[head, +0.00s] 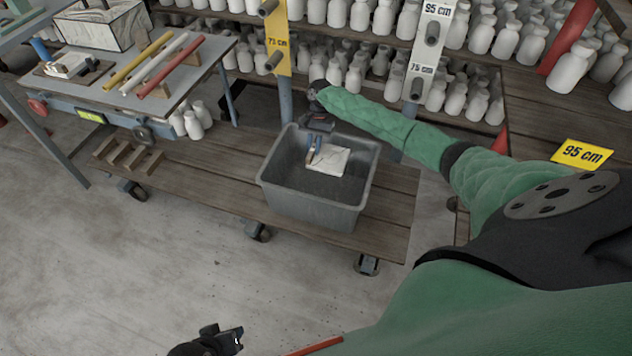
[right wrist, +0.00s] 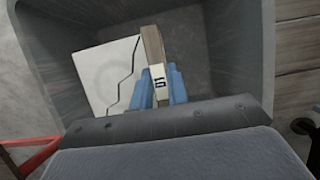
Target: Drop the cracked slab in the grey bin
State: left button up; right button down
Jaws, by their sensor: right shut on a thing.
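The cracked slab (head: 330,160) is a pale square plate with a dark jagged crack, which shows clearly in the right wrist view (right wrist: 100,78). My right gripper (head: 312,156) is shut on a brown strip with a white marked tag at the slab's edge; its blue fingers (right wrist: 160,82) sit on both sides of the strip. The slab is over the opening of the grey bin (head: 312,208); its exact height against the rim is hard to tell. The bare dark bin floor shows below it. My left gripper (head: 238,338) is at the bottom edge, far from the bin; its jaw gap is unclear.
The bin stands on a low wooden platform (head: 385,222) with casters. A workbench (head: 200,75) with coloured bars is at the left. Shelves of white bottles (head: 485,100) and posts with height signs (head: 278,45) stand behind. The floor (head: 120,270) in front is clear.

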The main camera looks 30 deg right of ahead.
pick_arm(q)
jog(key=shift+s, duration=0.1)
pick_arm(e)
jog(key=c, duration=1.3)
grip_release()
jog(key=shift+b+v, duration=0.3)
jog(key=shift+v, duration=3.6)
pick_arm(q)
jog(key=shift+x, duration=1.15)
jog(key=shift+a, duration=0.1)
